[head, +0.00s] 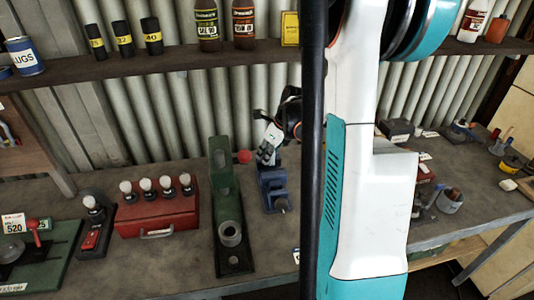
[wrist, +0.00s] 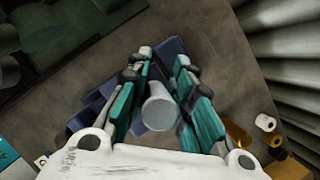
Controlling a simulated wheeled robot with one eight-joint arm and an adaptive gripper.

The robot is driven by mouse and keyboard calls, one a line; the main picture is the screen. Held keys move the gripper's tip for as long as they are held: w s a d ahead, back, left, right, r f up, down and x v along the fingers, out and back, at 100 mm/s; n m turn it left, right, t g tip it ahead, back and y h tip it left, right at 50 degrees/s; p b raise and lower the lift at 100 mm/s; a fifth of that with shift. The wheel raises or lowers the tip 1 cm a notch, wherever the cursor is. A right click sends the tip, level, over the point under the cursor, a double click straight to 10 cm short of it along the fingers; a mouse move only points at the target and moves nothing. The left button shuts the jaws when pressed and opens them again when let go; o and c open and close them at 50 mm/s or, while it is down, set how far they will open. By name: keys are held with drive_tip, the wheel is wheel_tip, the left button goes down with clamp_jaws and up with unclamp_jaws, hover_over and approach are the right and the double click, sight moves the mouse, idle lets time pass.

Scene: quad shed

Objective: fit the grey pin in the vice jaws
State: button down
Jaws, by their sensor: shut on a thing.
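The blue vice (head: 273,190) stands on the workbench, left of my arm in the head view. Its blue body also shows behind the fingers in the wrist view (wrist: 98,108). My gripper (head: 266,155) is just above the vice in the head view. In the wrist view my gripper (wrist: 164,62) is shut on the grey pin (wrist: 159,108), whose round pale end faces the camera between the teal finger pads. The fingers hide much of the vice, and I cannot tell whether the pin touches the jaws.
A tall green press (head: 226,195) with a red knob stands close left of the vice. A red box (head: 157,212) with several white-topped knobs is farther left. A shelf (head: 180,60) with bottles runs above the bench (head: 165,268). Small parts lie on the right.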

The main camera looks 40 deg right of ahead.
drive_tip(key=shift+f+b, duration=0.5)
drive_tip(key=shift+f, duration=0.15)
drive_tip(key=shift+s+a+f+b, duration=0.2)
drive_tip(key=shift+s+f+b, duration=0.2)
drive_tip(key=shift+f+b, duration=0.15)
idle(0.5)
drive_tip(key=c, duration=1.6)
unclamp_jaws()
drive_tip(key=shift+o, duration=1.4)
drive_tip(key=shift+w+d+f, duration=0.1)
drive_tip(key=shift+w+d, duration=0.05)
drive_tip(key=shift+w+f, duration=0.1)
drive_tip(key=shift+w+r, duration=0.1)
drive_tip(key=shift+r, duration=0.1)
drive_tip(key=o, duration=0.5)
